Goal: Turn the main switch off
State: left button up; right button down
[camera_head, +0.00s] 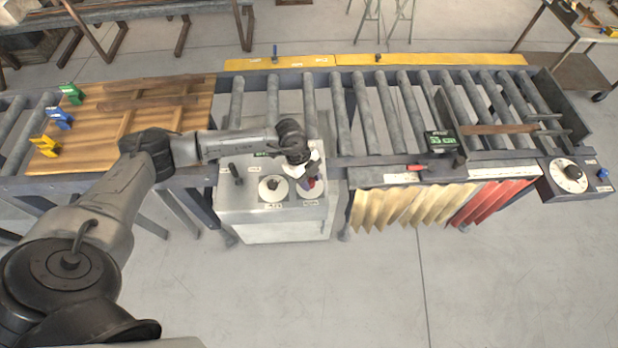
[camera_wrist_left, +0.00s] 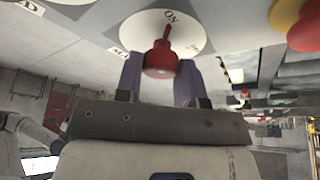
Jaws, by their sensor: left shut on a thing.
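The main switch is a red knob with a narrow red pointer (camera_wrist_left: 162,60) on a round white plate (camera_wrist_left: 190,38), seen close up in the left wrist view. Its pointer is directed at the ON mark. My left gripper (camera_wrist_left: 158,78) has one finger on each side of the knob and is shut on it. In the head view my left gripper (camera_head: 312,178) is at the right part of the grey control box (camera_head: 240,207) and covers most of the switch. My right gripper is not in view.
Beside the switch, a red button with a yellow base (camera_wrist_left: 287,14) shows at the wrist view's upper right. A white dial (camera_head: 272,188) and a black lever (camera_head: 236,174) are on the box's top. The roller conveyor (camera_head: 370,115) runs behind the box.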

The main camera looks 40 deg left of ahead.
pick_arm(q)
jog(key=shift+c, duration=1.3)
